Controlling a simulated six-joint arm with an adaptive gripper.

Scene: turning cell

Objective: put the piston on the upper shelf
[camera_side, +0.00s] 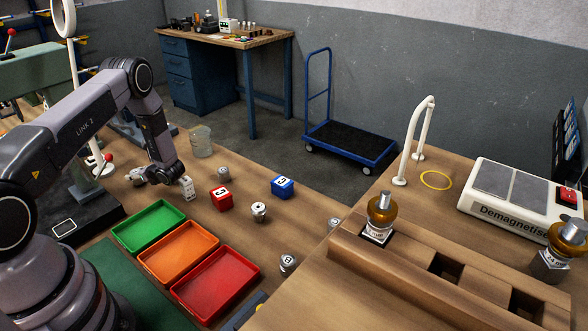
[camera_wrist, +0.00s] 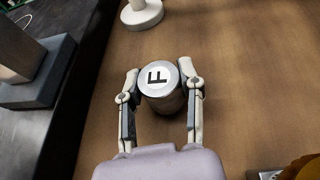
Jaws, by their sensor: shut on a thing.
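My gripper (camera_wrist: 160,76) has its two fingers on either side of a grey metal cylinder (camera_wrist: 162,92) with a white top marked F, and is shut on it. The cylinder stands upright in the wrist view, over the wooden bench. In the side view my gripper (camera_side: 150,174) is low over the bench at the left, and the cylinder is mostly hidden by it. No thing in view is labelled as a piston. A raised wooden ledge (camera_side: 455,262) with square openings is at the right; I cannot tell whether it is the upper shelf.
Green (camera_side: 148,226), orange (camera_side: 180,252) and red (camera_side: 216,285) trays lie in front. A red cube (camera_side: 221,199), a blue cube (camera_side: 283,187) and several small metal cylinders stand on the bench. A white round-based stand (camera_wrist: 142,14) is close beyond the gripper.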

